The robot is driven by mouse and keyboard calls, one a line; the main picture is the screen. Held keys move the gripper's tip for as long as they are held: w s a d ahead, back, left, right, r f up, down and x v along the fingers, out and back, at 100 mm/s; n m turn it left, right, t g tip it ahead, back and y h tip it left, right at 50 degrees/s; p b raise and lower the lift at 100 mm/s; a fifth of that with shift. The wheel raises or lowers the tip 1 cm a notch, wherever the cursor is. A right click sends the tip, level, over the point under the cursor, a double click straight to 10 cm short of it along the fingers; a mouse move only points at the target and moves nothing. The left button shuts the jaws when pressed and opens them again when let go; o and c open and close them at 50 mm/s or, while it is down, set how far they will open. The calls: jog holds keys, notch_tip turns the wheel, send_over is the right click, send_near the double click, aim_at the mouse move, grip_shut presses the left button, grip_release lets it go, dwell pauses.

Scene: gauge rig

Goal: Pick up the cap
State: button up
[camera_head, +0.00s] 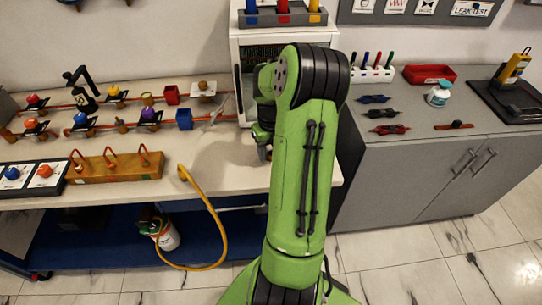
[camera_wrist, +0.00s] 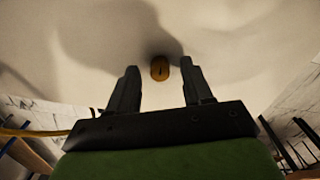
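The height of the fingertips over the bench cannot be told. In the head view my green arm covers this part of the bench, so I cannot make out the cap there.
Pipe rigs with coloured valves (camera_head: 84,122) stand on the left of the bench (camera_head: 225,167). A wooden block with red hooks (camera_head: 113,167) is at the front left. A yellow hose (camera_head: 215,215) hangs over the front edge. A white cabinet (camera_head: 237,50) stands behind my arm.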

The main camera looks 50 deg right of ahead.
grip_shut()
